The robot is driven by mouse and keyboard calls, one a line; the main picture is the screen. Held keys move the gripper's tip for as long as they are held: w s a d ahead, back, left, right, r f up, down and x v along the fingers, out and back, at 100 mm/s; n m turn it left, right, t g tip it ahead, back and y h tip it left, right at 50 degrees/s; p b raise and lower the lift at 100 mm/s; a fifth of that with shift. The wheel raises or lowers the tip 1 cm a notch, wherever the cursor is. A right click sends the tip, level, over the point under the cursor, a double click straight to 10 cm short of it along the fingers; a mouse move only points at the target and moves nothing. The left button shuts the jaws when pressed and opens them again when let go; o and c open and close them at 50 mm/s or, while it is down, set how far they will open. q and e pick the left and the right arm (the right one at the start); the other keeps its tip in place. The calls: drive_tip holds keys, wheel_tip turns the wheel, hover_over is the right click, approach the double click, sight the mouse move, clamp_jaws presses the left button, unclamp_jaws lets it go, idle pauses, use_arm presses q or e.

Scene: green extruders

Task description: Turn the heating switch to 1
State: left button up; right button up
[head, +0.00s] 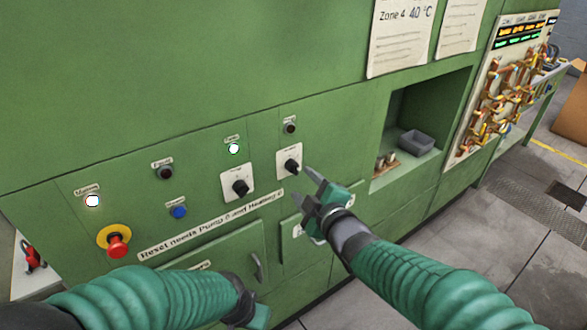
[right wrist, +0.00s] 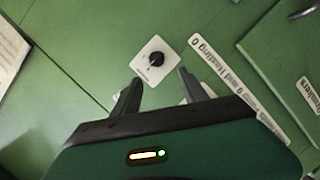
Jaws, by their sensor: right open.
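Two black rotary switches on white plates sit on the green panel. The right one (head: 291,165) lies nearest my right gripper and is probably the heating switch, but its label is too small to read. It also shows in the right wrist view (right wrist: 156,59), just beyond the fingertips. The left switch (head: 240,187) is lower and to the left. My right gripper (head: 301,182) is open and empty, just below and right of the right switch, apparently apart from it. My left gripper (head: 258,314) is low in the head view; its fingers are hidden.
A red emergency button (head: 118,245), a blue button (head: 180,212) and lit white lamps (head: 234,149) are left on the panel. A label strip (head: 210,226) runs below the switches. A recess with a grey bin (head: 416,143) lies to the right. A handle (head: 257,267) sticks out below.

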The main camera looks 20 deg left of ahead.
sight(295, 170)
drive_tip(key=x, duration=0.4)
drive_tip(key=d+p+x, duration=0.1)
drive_tip(key=x, duration=0.1)
drive_tip(key=shift+w+a+f, duration=0.2)
drive_tip(key=shift+w, duration=0.4)
drive_tip(key=shift+w+a, duration=0.2)
drive_tip(key=shift+w, duration=0.1)
drive_tip(key=shift+x, duration=0.8)
drive_tip(key=shift+s+a, duration=0.1)
drive_tip(key=shift+a, duration=0.2)
drive_tip(key=c, duration=0.3)
drive_tip(key=shift+d+f, duration=0.15)
drive_tip(key=shift+d, duration=0.05)
clamp_jaws()
